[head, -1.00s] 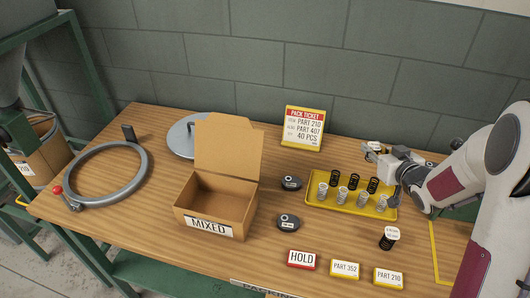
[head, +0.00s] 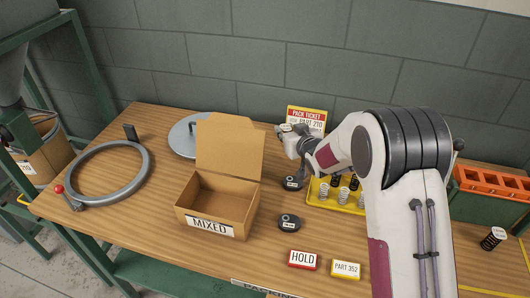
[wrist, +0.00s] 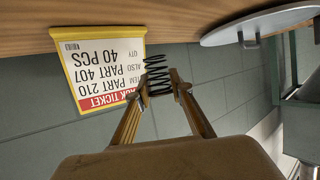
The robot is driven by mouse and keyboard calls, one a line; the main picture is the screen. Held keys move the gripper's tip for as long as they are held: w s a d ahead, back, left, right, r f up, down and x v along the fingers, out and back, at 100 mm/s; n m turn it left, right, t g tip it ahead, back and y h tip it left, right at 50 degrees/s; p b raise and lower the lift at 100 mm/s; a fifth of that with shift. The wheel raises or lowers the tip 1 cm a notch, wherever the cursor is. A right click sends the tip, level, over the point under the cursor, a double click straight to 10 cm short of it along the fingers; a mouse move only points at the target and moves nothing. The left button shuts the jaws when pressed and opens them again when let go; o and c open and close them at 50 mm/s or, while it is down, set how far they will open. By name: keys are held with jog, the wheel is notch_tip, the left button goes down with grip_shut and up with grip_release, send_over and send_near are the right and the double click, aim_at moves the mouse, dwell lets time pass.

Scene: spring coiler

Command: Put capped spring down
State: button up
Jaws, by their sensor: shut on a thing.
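My gripper (wrist: 160,90) is shut on a black coil spring (wrist: 155,72) in the wrist view, one finger on each side of it. No cap shows clearly on this spring. In the head view my gripper (head: 286,129) is above the back of the bench, in front of the pack ticket (head: 306,118); the held spring cannot be made out there. A black spring with a white labelled cap (head: 493,238) stands at the far right of the bench. A yellow tray (head: 334,207) holds pale and black springs; my arm hides its right part.
An open cardboard box marked MIXED (head: 210,226) stands left of the tray. HOLD (head: 302,260) and PART 352 (head: 346,270) signs are at the front. An orange rack (head: 490,183) is at right. A grey ring (head: 105,195) lies at left.

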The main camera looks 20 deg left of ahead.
jog(key=a, duration=0.4)
jog(key=s+a, duration=0.1)
jog(key=a, duration=0.1)
jog(key=shift+a+f, duration=0.25)
jog(key=shift+f, duration=0.1)
jog(key=shift+f, duration=0.1)
jog(key=shift+f, duration=2.45)
jog(key=shift+f, duration=0.15)
jog(key=o, duration=1)
jog(key=shift+r, duration=0.2)
jog(key=shift+d+v, duration=0.2)
jog(key=shift+v, duration=5.8)
